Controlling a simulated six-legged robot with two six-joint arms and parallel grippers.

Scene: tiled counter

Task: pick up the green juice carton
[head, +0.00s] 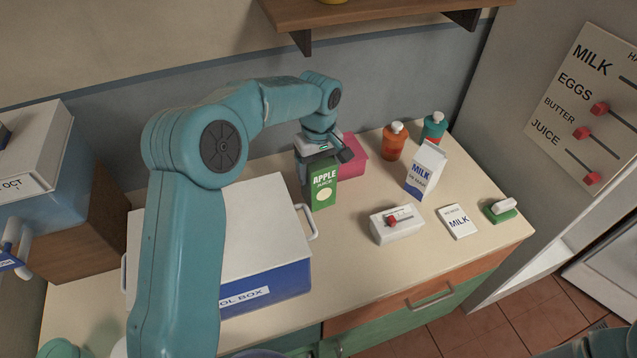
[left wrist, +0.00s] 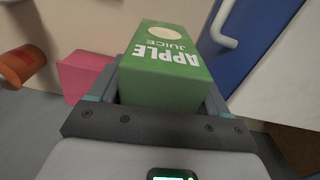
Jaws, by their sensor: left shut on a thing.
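The green apple juice carton (head: 321,188) stands upright on the counter, just right of the cool box, in the head view. My left gripper (head: 322,158) reaches down over it from above and is shut on its upper part. In the left wrist view the carton (left wrist: 168,62) sits between the two fingers of my left gripper (left wrist: 160,95), its APPLE JUICE label facing up in the picture. I cannot tell whether its base touches the counter. My right gripper is not in view.
The white-lidded cool box (head: 265,232) stands close left of the carton. A pink container (head: 353,158) is right behind it. A milk carton (head: 425,172), an orange bottle (head: 392,142), a teal bottle (head: 434,127) and a white box with a red slider (head: 397,225) stand to the right.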

